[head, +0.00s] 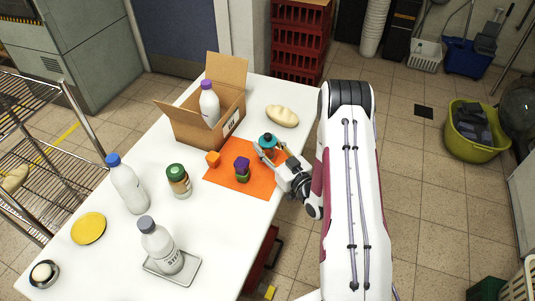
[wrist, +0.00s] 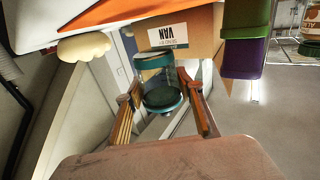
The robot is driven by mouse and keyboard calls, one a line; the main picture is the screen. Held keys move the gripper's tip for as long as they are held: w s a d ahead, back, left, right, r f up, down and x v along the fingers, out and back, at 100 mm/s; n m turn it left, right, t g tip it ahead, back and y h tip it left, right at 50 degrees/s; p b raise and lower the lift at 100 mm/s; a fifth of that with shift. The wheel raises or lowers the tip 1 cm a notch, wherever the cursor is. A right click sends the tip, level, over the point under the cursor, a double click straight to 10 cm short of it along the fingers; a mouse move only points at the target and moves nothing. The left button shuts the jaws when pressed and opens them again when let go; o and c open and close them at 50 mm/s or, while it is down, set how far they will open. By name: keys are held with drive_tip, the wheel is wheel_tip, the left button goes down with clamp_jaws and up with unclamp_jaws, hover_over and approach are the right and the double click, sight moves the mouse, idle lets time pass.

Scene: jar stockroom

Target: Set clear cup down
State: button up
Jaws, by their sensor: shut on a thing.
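The clear cup (head: 267,140), with teal ends, is at the back right part of the orange mat (head: 228,186). In the wrist view, which is upside down, the clear cup (wrist: 158,82) sits between the two fingers. My gripper (head: 271,152) is shut on it; the wrist view shows the gripper (wrist: 163,90) with one finger on each side. The fingers hide part of the cup in the head view. I cannot tell whether its base touches the mat.
An open cardboard box (head: 190,128) holds a purple-capped bottle (head: 209,103). Bread (head: 282,116) lies behind the cup.

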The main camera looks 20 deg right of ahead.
sight(272, 158)
drive_tip(key=shift+f, duration=0.1)
drive_tip(key=shift+f, duration=1.95)
drive_tip(key=shift+f, duration=0.15)
drive_tip(key=o, duration=1)
drive_tip(key=shift+o, duration=0.2)
drive_tip(key=s+d, duration=0.2)
drive_tip(key=s, duration=1)
drive_tip(key=shift+w, duration=0.1)
